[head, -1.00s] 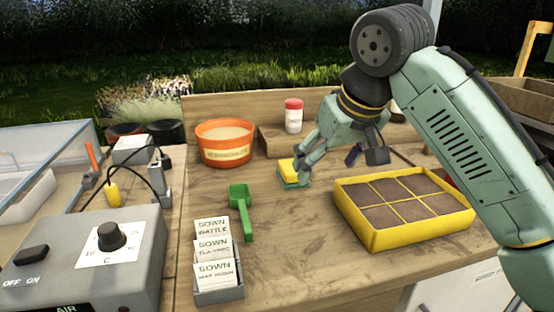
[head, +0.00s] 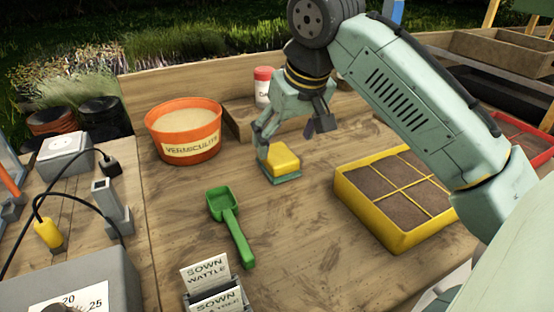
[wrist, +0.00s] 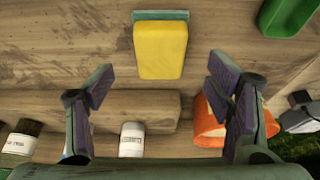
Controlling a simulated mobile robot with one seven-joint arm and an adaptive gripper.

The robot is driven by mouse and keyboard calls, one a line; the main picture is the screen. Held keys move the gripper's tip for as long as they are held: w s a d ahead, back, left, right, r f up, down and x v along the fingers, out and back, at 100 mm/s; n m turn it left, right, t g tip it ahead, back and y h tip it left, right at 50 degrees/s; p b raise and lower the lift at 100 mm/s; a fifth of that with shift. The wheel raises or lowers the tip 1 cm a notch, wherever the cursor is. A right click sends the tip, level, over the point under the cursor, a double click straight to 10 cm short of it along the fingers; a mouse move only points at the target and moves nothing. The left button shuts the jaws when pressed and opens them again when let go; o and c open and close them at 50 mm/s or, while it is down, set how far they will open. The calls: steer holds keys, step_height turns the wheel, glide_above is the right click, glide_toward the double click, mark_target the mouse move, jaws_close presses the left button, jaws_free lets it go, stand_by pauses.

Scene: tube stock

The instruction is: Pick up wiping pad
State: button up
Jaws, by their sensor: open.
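The wiping pad, a yellow block with a green layer (head: 283,160), lies on the wooden bench near its middle. It also shows at the top centre of the wrist view (wrist: 160,50), beyond the fingertips. My gripper (head: 291,136) is open and empty, with its fingers spread. In the head view one finger overlaps the pad's upper left edge and the other is up to its right; I cannot tell whether either touches. In the wrist view the gripper (wrist: 161,79) has its fingers wide apart, and the pad lies in line with the gap.
An orange vermiculite tub (head: 184,135) stands left of the pad, with a red-capped jar (head: 263,88) behind. A yellow planting tray (head: 385,228) stands to the right. Bare bench lies in front of the pad.

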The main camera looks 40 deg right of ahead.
mark_target(279, 153)
steer(key=shift+w+p+x, duration=0.15)
steer(key=shift+x, duration=1.25)
steer(key=shift+w+p+x, duration=0.1)
steer(key=shift+p+x, duration=0.05)
steer(key=shift+x, duration=1.2)
steer(key=shift+r, duration=0.1)
steer(key=shift+c, duration=0.3)
steer(key=c, duration=1.2)
steer(key=shift+r, duration=0.1)
steer(key=shift+r, duration=0.4)
steer(key=r, duration=0.2)
steer(key=shift+s+a+r+b, duration=0.2)
steer(key=shift+a+r+b, duration=0.05)
steer(key=shift+a+b, duration=0.15)
steer(key=s+a, duration=0.2)
steer(key=a, duration=0.2)
steer(key=s+a+r+b, duration=0.1)
steer(key=s+a, duration=0.1)
steer(key=a, duration=0.3)
steer(key=s+a+b, duration=0.1)
steer(key=s+a, duration=0.2)
steer(key=a, duration=0.1)
steer(key=shift+a+r, duration=0.2)
steer(key=shift+r, duration=0.1)
